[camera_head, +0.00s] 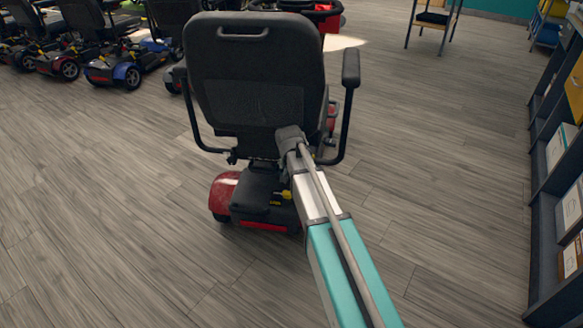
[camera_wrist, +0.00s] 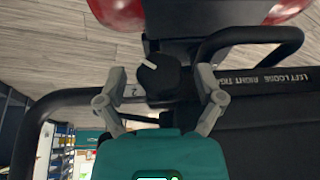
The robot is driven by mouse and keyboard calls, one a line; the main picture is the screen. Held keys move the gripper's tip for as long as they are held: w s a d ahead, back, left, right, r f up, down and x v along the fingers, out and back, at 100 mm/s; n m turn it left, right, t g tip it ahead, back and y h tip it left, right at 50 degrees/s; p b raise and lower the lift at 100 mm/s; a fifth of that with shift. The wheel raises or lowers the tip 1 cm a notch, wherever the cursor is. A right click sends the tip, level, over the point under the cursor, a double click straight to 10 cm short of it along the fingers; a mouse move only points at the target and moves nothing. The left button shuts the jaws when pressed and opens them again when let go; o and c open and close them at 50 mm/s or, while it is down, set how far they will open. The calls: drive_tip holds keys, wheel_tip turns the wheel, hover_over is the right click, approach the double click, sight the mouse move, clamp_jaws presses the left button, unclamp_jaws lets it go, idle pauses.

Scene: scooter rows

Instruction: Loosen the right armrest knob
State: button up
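In the wrist view the armrest knob (camera_wrist: 158,76) is round and black with a white pointer line slanting to the upper left. My gripper (camera_wrist: 161,74) is open. One finger stands on each side of the knob, with a visible gap on both sides. In the head view the scooter seat (camera_head: 258,60) is seen from behind, with the right armrest (camera_head: 350,70) upright at its right side. My arm reaches to the lower right of the seat back. The knob and the fingers are hidden there.
A black armrest tube (camera_wrist: 75,98) curves at left in the wrist view, and a black bar (camera_wrist: 262,87) with white lettering is at right. Several scooters (camera_head: 125,62) are parked at upper left. A shelf (camera_head: 545,190) stands at right, with open floor between.

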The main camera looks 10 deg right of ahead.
drive_tip(key=c, duration=1)
drive_tip(key=shift+o, duration=0.2)
drive_tip(key=shift+a+h, duration=0.1)
drive_tip(key=shift+h, duration=0.2)
drive_tip(key=shift+w+a+f+n+g+h+b, duration=0.1)
drive_tip(key=shift+n+g+h+b, duration=0.15)
drive_tip(key=shift+h, duration=0.35)
drive_tip(key=shift+f+n+g+h+b, duration=0.15)
drive_tip(key=shift+g+h+b, duration=0.15)
drive_tip(key=shift+h, duration=0.3)
drive_tip(key=g+h+b, duration=0.1)
drive_tip(key=h+b, duration=0.1)
drive_tip(key=h, duration=0.1)
drive_tip(key=shift+a+f+n+b, duration=0.15)
drive_tip(key=shift+n+b, duration=0.15)
drive_tip(key=shift+n, duration=0.1)
drive_tip(key=g+h+b, duration=0.1)
drive_tip(key=h+b, duration=0.3)
drive_tip(key=shift+f+n+b, duration=0.15)
drive_tip(key=shift+n+b, duration=0.15)
drive_tip(key=shift+n, duration=0.1)
drive_tip(key=shift+h+b, duration=0.8)
drive_tip(key=shift+b, duration=0.2)
drive_tip(key=shift+r+n+h+b, duration=0.2)
drive_tip(key=shift+n+h+b, duration=0.1)
drive_tip(key=shift+r, duration=0.1)
